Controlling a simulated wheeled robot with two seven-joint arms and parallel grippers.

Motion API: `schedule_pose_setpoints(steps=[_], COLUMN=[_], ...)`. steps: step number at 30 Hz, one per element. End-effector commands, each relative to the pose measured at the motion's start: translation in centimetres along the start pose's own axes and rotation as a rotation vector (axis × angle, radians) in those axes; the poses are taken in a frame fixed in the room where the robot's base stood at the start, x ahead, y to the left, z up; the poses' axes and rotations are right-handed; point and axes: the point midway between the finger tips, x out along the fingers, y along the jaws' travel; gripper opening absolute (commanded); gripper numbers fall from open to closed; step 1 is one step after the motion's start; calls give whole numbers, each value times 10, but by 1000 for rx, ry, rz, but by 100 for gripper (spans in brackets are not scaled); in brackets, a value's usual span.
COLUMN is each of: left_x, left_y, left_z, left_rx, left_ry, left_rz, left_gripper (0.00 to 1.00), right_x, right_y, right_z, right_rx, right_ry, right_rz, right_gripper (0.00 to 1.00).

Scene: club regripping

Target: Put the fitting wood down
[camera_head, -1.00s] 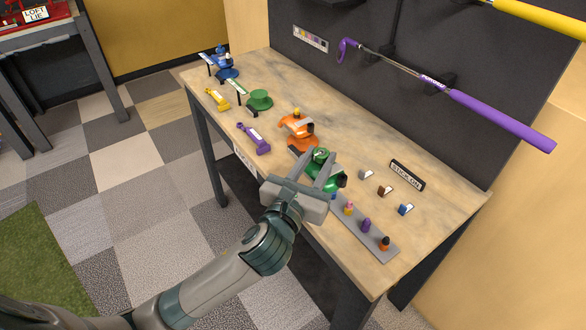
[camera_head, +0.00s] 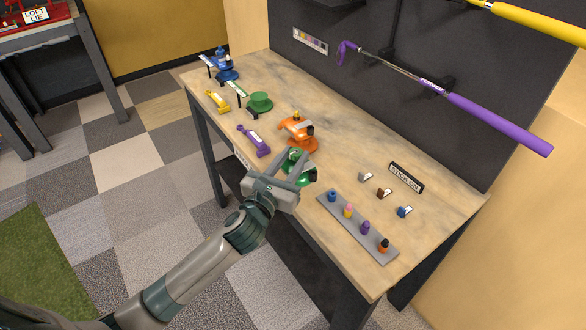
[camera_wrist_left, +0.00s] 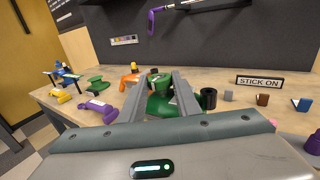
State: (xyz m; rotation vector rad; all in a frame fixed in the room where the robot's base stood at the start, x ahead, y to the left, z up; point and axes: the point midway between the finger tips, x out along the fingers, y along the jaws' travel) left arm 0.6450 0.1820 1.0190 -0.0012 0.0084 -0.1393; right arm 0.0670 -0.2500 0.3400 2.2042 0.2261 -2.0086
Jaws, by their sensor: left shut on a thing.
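The wood in my left gripper (camera_head: 287,162) is a green club head (camera_head: 293,155). The fingers are shut on it, and it hangs at the front edge of the bench (camera_head: 345,172), just in front of an orange head on an orange stand (camera_head: 301,142). I cannot tell whether it touches the bench. In the left wrist view the green head (camera_wrist_left: 160,107) sits between the two fingers, partly hidden by them. A green round stand (camera_head: 260,102) is empty farther left. A blue stand with a blue piece (camera_head: 226,68) is at the far left end. My right gripper is not in view.
A yellow piece (camera_head: 217,101) and a purple piece (camera_head: 255,140) lie along the front edge. A grey strip (camera_head: 345,222) with several coloured pegs is at right, near small blocks and a STICK ON sign (camera_head: 406,177). A purple-gripped club (camera_head: 480,110) hangs behind.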

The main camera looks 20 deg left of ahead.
Motion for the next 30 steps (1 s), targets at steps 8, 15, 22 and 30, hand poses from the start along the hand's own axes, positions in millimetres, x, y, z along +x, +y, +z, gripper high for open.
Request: schedule_pose_setpoints(steps=[8, 15, 22, 30], left_x=[0, 0, 0, 0], left_y=[0, 0, 0, 0], left_z=[-31, -38, -40, -42], left_rx=[-4, 0, 0, 0], left_ry=[4, 0, 0, 2], left_rz=[2, 0, 0, 0], left_gripper=[3, 3, 3, 48], right_x=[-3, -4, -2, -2], right_y=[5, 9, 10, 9], right_z=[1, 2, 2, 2], right_rx=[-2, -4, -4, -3], right_ry=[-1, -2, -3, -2], right_rz=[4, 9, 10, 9], right_gripper=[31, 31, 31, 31])
